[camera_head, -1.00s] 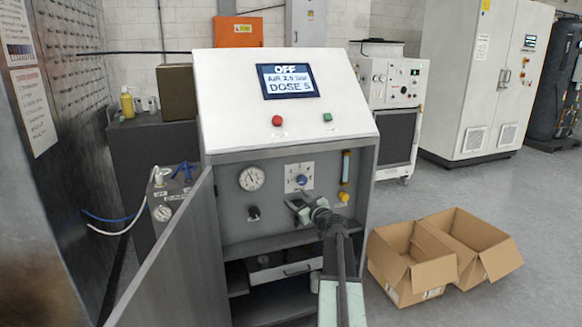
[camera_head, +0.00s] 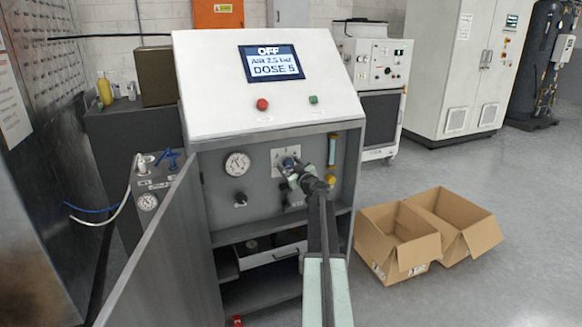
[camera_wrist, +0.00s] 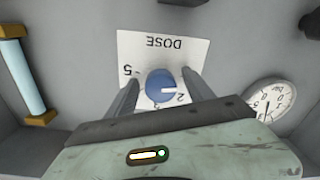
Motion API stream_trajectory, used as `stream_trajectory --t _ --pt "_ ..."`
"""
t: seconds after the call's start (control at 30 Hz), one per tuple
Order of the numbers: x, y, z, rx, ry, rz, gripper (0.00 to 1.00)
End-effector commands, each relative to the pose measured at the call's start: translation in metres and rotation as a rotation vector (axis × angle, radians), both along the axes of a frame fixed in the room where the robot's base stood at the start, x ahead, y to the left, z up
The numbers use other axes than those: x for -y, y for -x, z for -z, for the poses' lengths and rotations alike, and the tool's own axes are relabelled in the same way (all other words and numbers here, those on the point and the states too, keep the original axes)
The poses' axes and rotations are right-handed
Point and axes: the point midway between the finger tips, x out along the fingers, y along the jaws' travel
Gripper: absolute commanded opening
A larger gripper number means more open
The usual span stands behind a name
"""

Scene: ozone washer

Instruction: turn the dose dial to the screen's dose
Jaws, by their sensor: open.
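The screen (camera_head: 271,63) reads OFF, AIR 2.5 bar, DOSE 5. The dose dial is a blue knob (camera_wrist: 161,86) on a white plate (camera_wrist: 150,47) marked DOSE, upside down in the wrist view. The knob's white mark points right in that view, close to the numeral 2; a 5 stands at the plate's left. My gripper (camera_wrist: 160,84) is open, one finger on each side of the knob, with gaps visible; contact is not evident. In the head view my gripper (camera_head: 289,167) is at the dial plate (camera_head: 284,153) and covers part of it.
A pressure gauge (camera_head: 237,163) and a black knob (camera_head: 240,199) are left of the dial. A tube with yellow ends (camera_head: 332,149) is right of it. The open cabinet door (camera_head: 165,262) stands at the left. Open cardboard boxes (camera_head: 400,250) lie on the floor at right.

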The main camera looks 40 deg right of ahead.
Motion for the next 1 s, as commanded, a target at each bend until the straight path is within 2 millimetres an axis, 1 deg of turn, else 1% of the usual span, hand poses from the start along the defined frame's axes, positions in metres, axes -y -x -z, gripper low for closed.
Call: stream_trajectory --t 0.07,0.1,0.17,0.2,0.27,0.3,0.33,0.37,0.67,0.87,1.0 --pt "-0.0001 0.0007 0.0 0.0 0.0 0.0 0.61" --pt "-0.0002 0.0008 0.0 0.0 0.0 0.0 0.58" --pt "0.0 0.001 0.0 0.0 0.0 0.0 0.42" --pt "0.0 0.001 0.0 0.0 0.0 0.0 0.31" --pt "0.0002 0.0011 0.0 0.0 0.0 0.0 0.14" --pt "0.0002 0.0011 0.0 0.0 0.0 0.0 0.03" --pt "0.0002 0.0012 0.0 0.0 0.0 0.0 0.0" --pt "0.006 0.0048 0.0 0.0 0.0 0.006 0.0" --pt "0.0032 0.0039 0.0003 0.019 -0.048 0.006 0.0" --pt "0.003 0.0039 0.0006 0.066 -0.163 0.005 0.0" --pt "0.0027 0.004 0.0009 0.112 -0.276 0.006 0.0"
